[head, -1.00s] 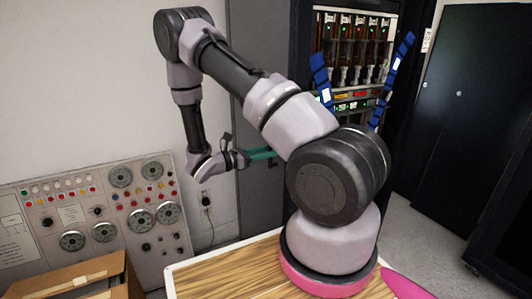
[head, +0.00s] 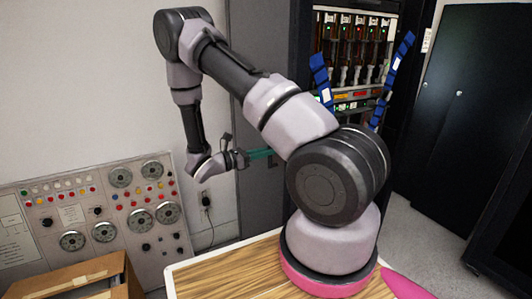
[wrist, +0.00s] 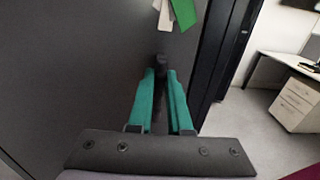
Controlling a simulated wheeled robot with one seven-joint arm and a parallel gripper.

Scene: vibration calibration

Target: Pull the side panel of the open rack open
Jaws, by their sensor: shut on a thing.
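The side panel (head: 265,28) is a tall dark grey sheet at the left of the open rack (head: 350,48) in the head view. In the wrist view the panel (wrist: 65,70) fills the left and middle. My gripper (head: 272,152) reaches the panel's face from the left, its green fingertips partly hidden behind my arm in the head view. In the wrist view my gripper (wrist: 161,75) is shut on a black handle (wrist: 160,66) that stands out from the panel. I cannot tell how far the panel stands from the rack.
A grey control console (head: 100,215) with dials stands at the left, near a cardboard box (head: 75,280). A wooden tabletop (head: 235,275) lies in front. Black cabinets (head: 460,110) stand at the right, with bare floor between. A white desk (wrist: 290,68) shows in the wrist view.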

